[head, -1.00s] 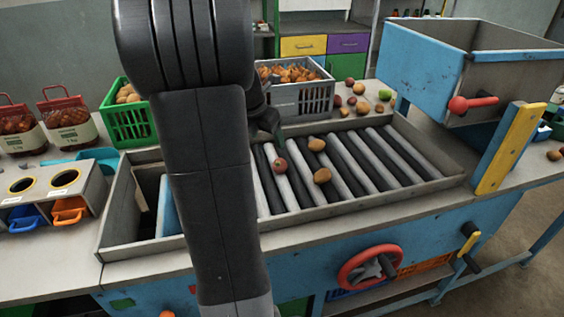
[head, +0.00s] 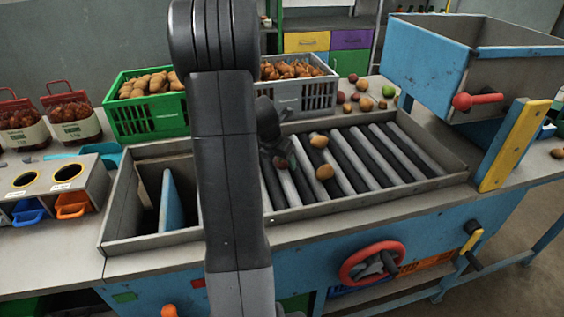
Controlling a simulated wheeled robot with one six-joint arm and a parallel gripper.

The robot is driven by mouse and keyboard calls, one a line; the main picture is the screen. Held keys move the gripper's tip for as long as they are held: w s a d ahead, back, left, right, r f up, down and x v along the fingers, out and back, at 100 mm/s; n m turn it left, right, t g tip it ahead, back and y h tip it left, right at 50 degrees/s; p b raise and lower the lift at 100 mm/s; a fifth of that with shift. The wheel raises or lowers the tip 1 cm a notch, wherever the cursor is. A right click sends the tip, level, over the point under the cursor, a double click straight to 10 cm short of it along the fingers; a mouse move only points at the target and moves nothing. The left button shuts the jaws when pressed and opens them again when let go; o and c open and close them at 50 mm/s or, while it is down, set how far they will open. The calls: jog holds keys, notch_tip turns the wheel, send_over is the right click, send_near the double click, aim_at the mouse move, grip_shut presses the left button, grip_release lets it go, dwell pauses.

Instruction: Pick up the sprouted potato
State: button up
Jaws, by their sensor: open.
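Two brown potatoes lie on the roller bed (head: 405,150): an upper one (head: 318,141) and a lower one (head: 324,172). A reddish round item (head: 281,161) lies to their left on the rollers, mostly hidden by my gripper. No sprouts can be made out at this size, so I cannot tell which is the sprouted potato. My gripper (head: 284,157) is open, low over the rollers at the reddish item, left of the two potatoes. Whether its fingers touch anything is hidden.
A green crate of potatoes (head: 150,122) and a grey crate of onions (head: 305,98) stand behind the rollers. Loose produce (head: 364,104) lies behind the bed. A blue hopper (head: 428,60) stands at the right. The right-hand rollers are clear.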

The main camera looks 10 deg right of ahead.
jog(key=shift+f, duration=0.25)
jog(key=c, duration=1.1)
notch_tip(320, 180, up, 10)
jog(key=shift+r+p, duration=0.1)
jog(key=shift+p, duration=0.2)
